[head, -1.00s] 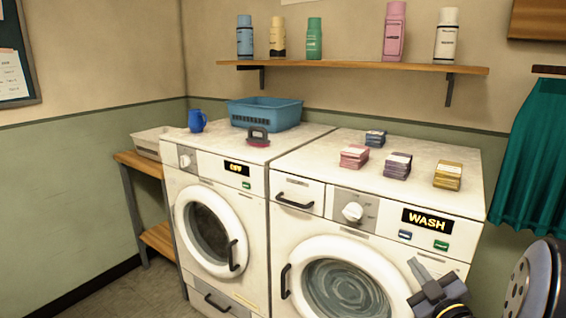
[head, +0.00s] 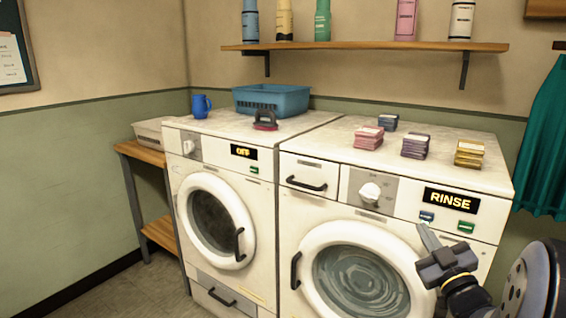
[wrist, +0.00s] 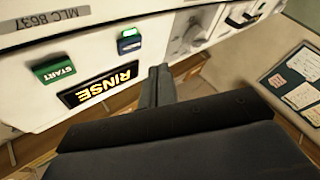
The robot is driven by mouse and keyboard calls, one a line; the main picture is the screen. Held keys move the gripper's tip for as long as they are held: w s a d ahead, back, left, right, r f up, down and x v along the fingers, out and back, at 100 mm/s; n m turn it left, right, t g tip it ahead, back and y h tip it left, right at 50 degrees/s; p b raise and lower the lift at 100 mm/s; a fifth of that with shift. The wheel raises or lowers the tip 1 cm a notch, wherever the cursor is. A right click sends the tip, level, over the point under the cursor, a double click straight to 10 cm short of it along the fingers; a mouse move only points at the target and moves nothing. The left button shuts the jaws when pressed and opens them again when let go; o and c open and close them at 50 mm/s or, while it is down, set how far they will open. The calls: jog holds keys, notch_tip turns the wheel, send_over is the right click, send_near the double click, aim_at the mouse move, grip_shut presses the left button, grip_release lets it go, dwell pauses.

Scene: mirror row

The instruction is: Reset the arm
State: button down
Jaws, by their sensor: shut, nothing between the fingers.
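My gripper (head: 424,232) is shut and empty in front of the right washing machine (head: 330,236), its fingertips just below the blue button (head: 427,216) in the head view. The wrist view shows the shut fingers (wrist: 160,76) beside the display (wrist: 100,86), which reads RINSE upside down. I cannot tell whether the fingertips touch the panel. The green START button (wrist: 60,70) and the blue button (wrist: 129,42) show there too. The display (head: 451,200) reads RINSE in the head view as well.
The left washer (head: 214,215) reads OFF. A blue basket (head: 270,101), blue mug (head: 201,105) and brush (head: 266,121) stand on it. Several small stacks (head: 415,146) stand on the right washer. A shelf (head: 370,47) with bottles hangs above; a teal cloth (head: 545,150) hangs at right.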

jog(key=shift+w+d+p, duration=0.4)
jog(key=shift+w+d, duration=0.15)
jog(key=shift+w, duration=0.3)
jog(key=shift+w+d+p, duration=0.35)
jog(key=shift+w+d, duration=0.15)
jog(key=shift+w, duration=0.35)
jog(key=shift+r, duration=0.1)
